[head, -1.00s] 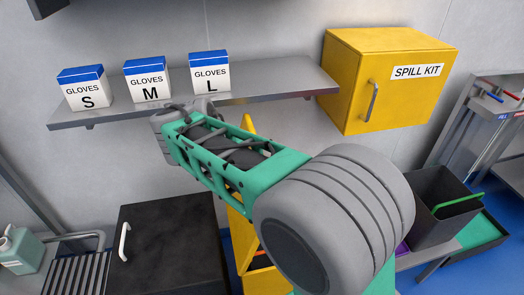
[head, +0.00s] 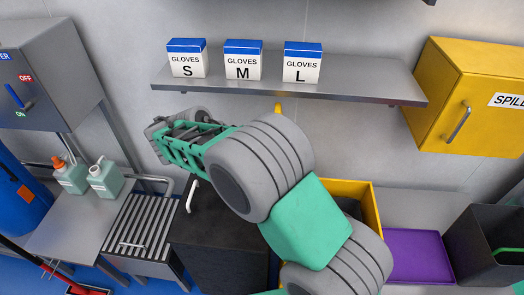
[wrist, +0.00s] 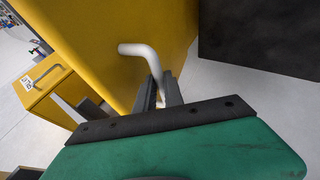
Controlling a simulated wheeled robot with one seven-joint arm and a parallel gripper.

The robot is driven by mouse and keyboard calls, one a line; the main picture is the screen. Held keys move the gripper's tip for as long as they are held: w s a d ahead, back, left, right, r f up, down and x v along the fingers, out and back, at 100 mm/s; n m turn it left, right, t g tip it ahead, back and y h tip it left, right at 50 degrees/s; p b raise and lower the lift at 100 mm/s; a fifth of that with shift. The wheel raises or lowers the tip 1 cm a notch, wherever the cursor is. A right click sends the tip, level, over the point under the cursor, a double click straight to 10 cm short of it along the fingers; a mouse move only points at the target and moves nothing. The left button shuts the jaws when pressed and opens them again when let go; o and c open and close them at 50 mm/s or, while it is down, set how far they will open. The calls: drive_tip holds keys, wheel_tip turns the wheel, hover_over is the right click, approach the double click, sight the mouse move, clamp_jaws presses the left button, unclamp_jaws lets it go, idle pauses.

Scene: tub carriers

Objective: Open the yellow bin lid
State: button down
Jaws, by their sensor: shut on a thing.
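The yellow lid (wrist: 95,35) fills much of the wrist view, with a white bent handle (wrist: 138,50) on it. My gripper (wrist: 160,90) is shut on this handle. In the head view, a small tip of the yellow lid (head: 278,108) shows above my arm, so the lid stands raised. The yellow bin (head: 372,205) is partly behind my arm; its rim and dark inside show on the right. My arm hides the rest of the lid, and my fingers are not visible in the head view.
Left of the yellow bin is a black bin lid (head: 215,228) with a white handle. A grey shelf (head: 350,92) with glove boxes hangs above. A yellow spill kit cabinet (head: 475,95) is at the right, above a purple tray (head: 418,258). A slatted rack (head: 145,228) stands left.

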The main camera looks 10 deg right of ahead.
drive_tip(key=shift+s+f, duration=0.1)
drive_tip(key=shift+f, duration=0.15)
drive_tip(key=c, duration=1.7)
unclamp_jaws()
drive_tip(key=shift+d, duration=0.15)
drive_tip(key=shift+o, duration=1.2)
drive_tip(key=shift+r, duration=0.15)
drive_tip(key=shift+w, duration=0.2)
drive_tip(key=shift+a+r, duration=0.1)
drive_tip(key=shift+a, duration=0.1)
drive_tip(key=v, duration=0.7)
drive_tip(key=shift+a+r, duration=0.15)
drive_tip(key=shift+r, duration=0.05)
drive_tip(key=shift+s, duration=0.15)
drive_tip(key=x, duration=0.7)
drive_tip(key=shift+d+f, duration=0.2)
drive_tip(key=shift+d, duration=0.15)
